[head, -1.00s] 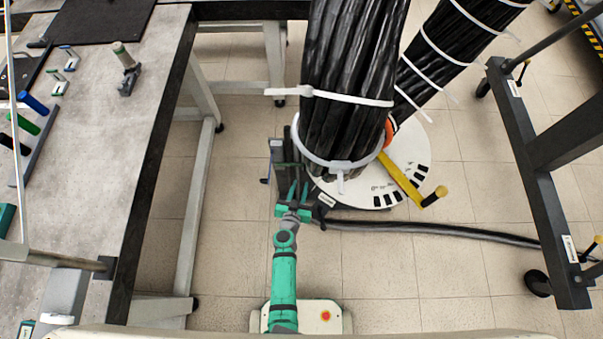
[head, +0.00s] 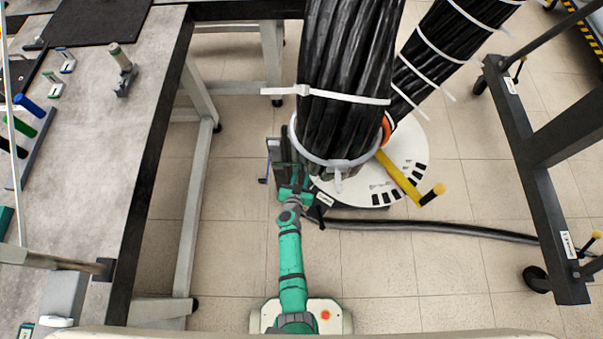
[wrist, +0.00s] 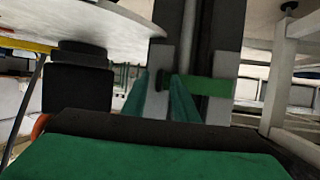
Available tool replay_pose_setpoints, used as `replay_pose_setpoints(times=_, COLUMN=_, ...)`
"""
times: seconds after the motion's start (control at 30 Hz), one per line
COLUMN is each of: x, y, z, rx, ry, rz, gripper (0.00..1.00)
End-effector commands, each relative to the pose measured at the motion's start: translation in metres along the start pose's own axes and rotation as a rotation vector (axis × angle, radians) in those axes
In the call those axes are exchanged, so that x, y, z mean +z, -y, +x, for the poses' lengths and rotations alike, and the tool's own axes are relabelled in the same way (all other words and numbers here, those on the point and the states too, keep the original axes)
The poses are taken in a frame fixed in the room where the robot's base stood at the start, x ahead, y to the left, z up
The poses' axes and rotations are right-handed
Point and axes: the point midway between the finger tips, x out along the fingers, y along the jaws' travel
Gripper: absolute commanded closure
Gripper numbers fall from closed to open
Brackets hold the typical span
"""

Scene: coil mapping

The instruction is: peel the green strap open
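The green strap (wrist: 212,90) is a short bright band across a dark upright post in the wrist view. Its left end reaches the right finger of my gripper (wrist: 162,88). The two green fingers stand apart, with a small dark piece between their tips. I cannot tell whether they touch the strap. In the head view, my gripper (head: 295,188) is at the dark upright post (head: 284,160), left of the cable bundle. The strap cannot be made out there.
A thick black cable bundle (head: 348,60) with white ties hangs over a round white plate (head: 400,165) with a yellow lever (head: 400,180). A workbench (head: 90,170) stands left and a dark frame (head: 545,190) right. A black cable (head: 440,229) runs along the floor.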

Motion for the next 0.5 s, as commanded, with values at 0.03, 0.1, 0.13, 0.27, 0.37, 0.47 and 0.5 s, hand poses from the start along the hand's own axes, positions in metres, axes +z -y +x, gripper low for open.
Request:
replay_pose_setpoints(times=0.03, x=0.0001, y=-0.0004, z=-0.0001, rx=0.001, ry=0.0, rz=0.0, gripper=0.83)
replay_pose_setpoints(times=0.1, x=0.0001, y=-0.001, z=0.0, rx=0.001, ry=0.0, rz=0.001, gripper=1.0)
replay_pose_setpoints(times=0.13, x=0.0001, y=-0.0012, z=0.0, rx=0.002, ry=0.0, rz=0.001, gripper=1.0)
replay_pose_setpoints(times=0.27, x=0.0, y=-0.0019, z=0.0002, rx=0.003, ry=0.0, rz=0.001, gripper=1.0)
replay_pose_setpoints(times=0.37, x=0.0, y=-0.002, z=0.0003, rx=0.003, ry=0.0, rz=0.001, gripper=1.0)
replay_pose_setpoints(times=0.47, x=-0.0001, y=-0.0029, z=0.0005, rx=0.004, ry=0.0, rz=0.001, gripper=1.0)
replay_pose_setpoints(times=0.5, x=-0.0002, y=-0.0033, z=0.0006, rx=0.005, ry=0.0, rz=0.002, gripper=1.0)
